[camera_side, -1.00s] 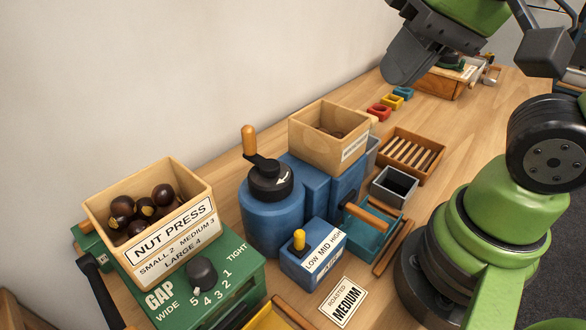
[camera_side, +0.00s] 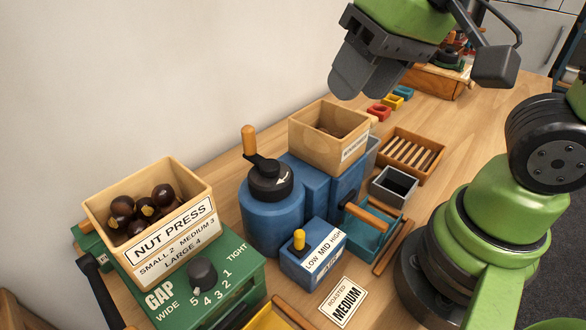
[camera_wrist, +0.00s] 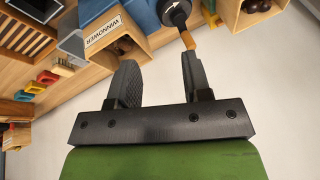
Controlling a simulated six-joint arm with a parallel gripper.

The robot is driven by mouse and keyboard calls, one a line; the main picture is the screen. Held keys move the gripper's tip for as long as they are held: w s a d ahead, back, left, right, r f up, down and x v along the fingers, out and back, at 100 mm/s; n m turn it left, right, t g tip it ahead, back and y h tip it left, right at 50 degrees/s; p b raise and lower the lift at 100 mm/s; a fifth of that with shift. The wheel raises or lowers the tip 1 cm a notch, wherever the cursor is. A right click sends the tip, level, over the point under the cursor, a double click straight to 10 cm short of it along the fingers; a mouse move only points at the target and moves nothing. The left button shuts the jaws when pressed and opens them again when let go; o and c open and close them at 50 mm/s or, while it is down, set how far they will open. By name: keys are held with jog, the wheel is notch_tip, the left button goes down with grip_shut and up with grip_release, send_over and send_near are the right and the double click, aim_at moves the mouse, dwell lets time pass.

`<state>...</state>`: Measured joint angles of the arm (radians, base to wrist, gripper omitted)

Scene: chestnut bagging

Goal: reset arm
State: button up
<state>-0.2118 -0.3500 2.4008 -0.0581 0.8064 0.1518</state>
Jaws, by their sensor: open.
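My gripper (camera_side: 362,75) is in the upper middle of the side view, raised above the bench and empty. In the wrist view my gripper (camera_wrist: 162,85) shows two dark fingers standing apart with nothing between them. Past the fingertips, the wrist view shows the wooden winnower hopper (camera_wrist: 125,25) and the wooden crank handle (camera_wrist: 188,40) of the blue machine. The fingers appear clear of both. The blue machine (camera_side: 272,222) stands upright below and to the left of my gripper in the side view.
The green nut press (camera_side: 225,285) carries a wooden box (camera_side: 178,230) of chestnuts. A "MEDIUM" card (camera_side: 343,301), a slatted tray (camera_side: 410,155), a grey bin (camera_side: 393,186), and red, yellow and blue rings (camera_side: 392,103) lie along the bench. The wall is behind; bare bench (camera_side: 480,115) shows at right.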

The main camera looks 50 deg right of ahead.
jog(key=w+a+f+n+g+h, duration=0.1)
jog(key=w+a+f+g, duration=0.1)
jog(key=a+f+g, duration=0.3)
jog(key=n+h, duration=0.1)
jog(key=n, duration=0.1)
send_over(299, 231)
jog(key=shift+t, duration=0.4)
notch_tip(299, 231, down, 6)
jog(key=shift+d+f, duration=0.15)
jog(key=shift+f, duration=1.9)
grip_shut()
